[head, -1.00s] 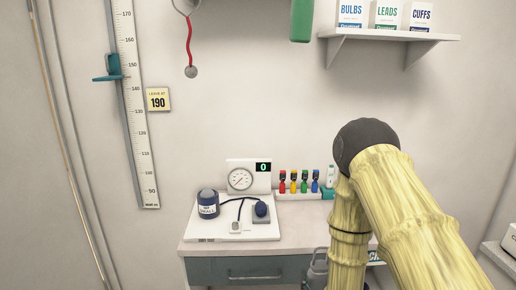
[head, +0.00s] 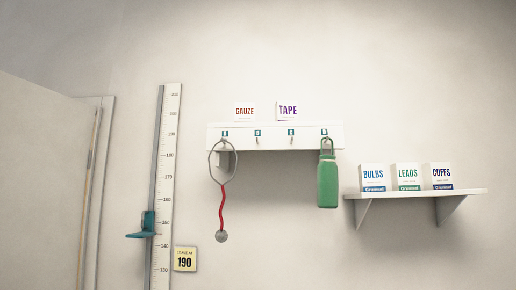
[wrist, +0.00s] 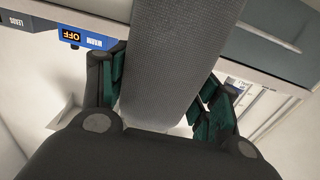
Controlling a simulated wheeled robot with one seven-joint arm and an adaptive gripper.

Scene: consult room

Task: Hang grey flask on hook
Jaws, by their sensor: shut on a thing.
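In the wrist view my gripper (wrist: 160,100) is shut on the grey flask (wrist: 170,60), which has a finely textured grey side and lies between the green-padded fingers. In the head view a white hook rack (head: 280,143) is on the wall. A stethoscope with a red tube (head: 222,205) hangs at its left end and a green flask (head: 327,183) at its right end. The two middle hooks (head: 257,140) and (head: 291,140) are bare. My gripper and the grey flask do not show in the head view.
A wall shelf (head: 415,195) with several boxes stands out at the right. Gauze (head: 244,112) and tape (head: 288,111) boxes sit on top of the rack. A height scale (head: 166,190) with a teal slider (head: 143,228) is at the left. The wall below the rack's middle is bare.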

